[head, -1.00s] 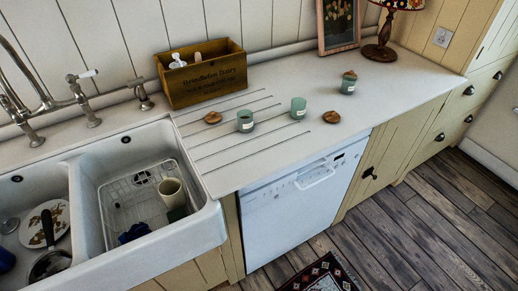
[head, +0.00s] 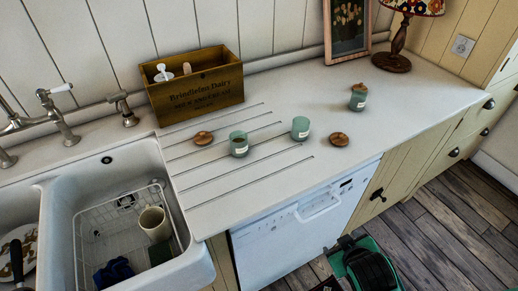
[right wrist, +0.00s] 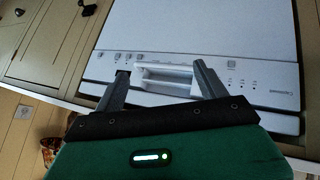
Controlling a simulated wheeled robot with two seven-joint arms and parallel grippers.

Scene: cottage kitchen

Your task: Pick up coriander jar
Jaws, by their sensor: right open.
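Three small pale green jars with white labels stand upright on the worktop in the head view: a left jar (head: 239,146), a middle jar (head: 300,129) and a right jar (head: 358,100). The right jar wears a wooden lid; the other two have none on. Their labels are too small to read, so I cannot tell which is coriander. Two wooden lids lie flat nearby, a left lid (head: 203,138) and a right lid (head: 338,140). My right gripper (right wrist: 161,72) is open and empty before the dishwasher front, below the worktop. My left gripper is out of view.
A wooden crate (head: 195,88) stands behind the jars, and a lamp (head: 392,60) and a picture frame (head: 348,35) stand at the back right. The sink (head: 55,190) is at the left. The white dishwasher (head: 290,225) is under the worktop (head: 420,90), whose right part is clear.

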